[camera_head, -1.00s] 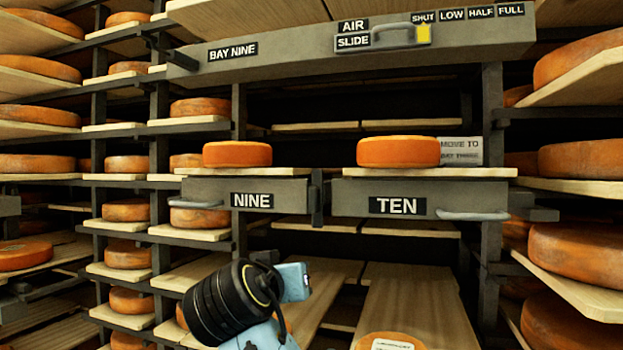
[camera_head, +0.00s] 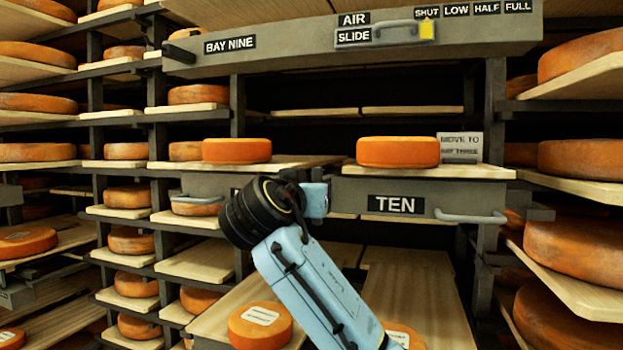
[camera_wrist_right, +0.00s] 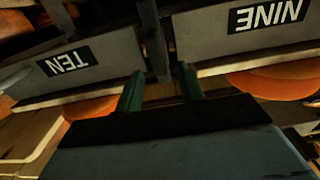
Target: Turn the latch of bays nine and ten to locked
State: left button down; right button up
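The drawer marked TEN (camera_head: 350,201) has its label (camera_head: 396,205) in plain view. The NINE label is mostly hidden behind my right arm in the head view, but it shows upside down in the right wrist view (camera_wrist_right: 268,14). A dark upright latch bar (camera_wrist_right: 152,40) stands in the gap between the two drawer fronts. In the head view my arm covers it. My right gripper (camera_wrist_right: 161,74) is open, its two green fingers apart, facing that gap with the bar between them in the picture. I cannot tell whether they touch it. My left gripper is not in view.
An orange cheese wheel sits above NINE (camera_head: 237,150) and another above TEN (camera_head: 398,152). A paper sign (camera_head: 460,147) stands beside the latter. Drawer TEN's handle (camera_head: 470,216) projects. Overhead is a panel with an air slide handle (camera_head: 395,30). Lower boards hold a labelled wheel (camera_head: 261,325).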

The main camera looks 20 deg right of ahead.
jog(key=shift+x, duration=1.1)
